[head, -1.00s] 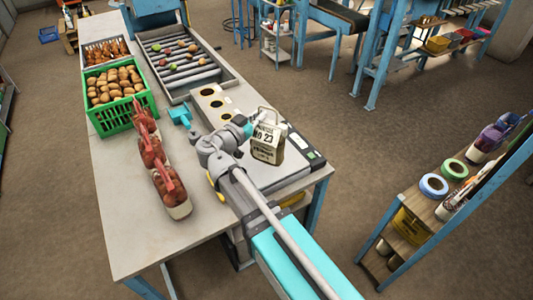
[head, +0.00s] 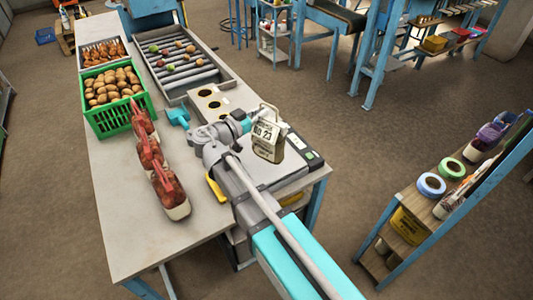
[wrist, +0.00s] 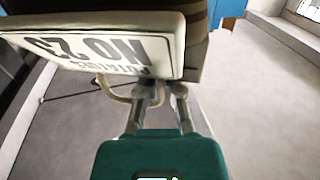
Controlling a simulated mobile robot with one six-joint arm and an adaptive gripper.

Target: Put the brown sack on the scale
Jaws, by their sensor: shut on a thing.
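The brown sack (head: 268,151) has a tan-brown lower body and a white label reading NO 23. It is over the scale (head: 290,177), a flat grey plate with a small display at its right end, on the table's near right. My gripper (head: 248,124) is shut on the sack at its left side in the head view. In the wrist view, my gripper (wrist: 160,92) has its fingertips at the edge of the sack (wrist: 196,45), by a pale cord loop, with the label upside down. I cannot tell whether the sack's base touches the plate.
Red net sacks (head: 165,182) stand in a row left of my arm. A green crate of potatoes (head: 121,116) and a roller tray (head: 187,68) are farther back. The table's left front is bare.

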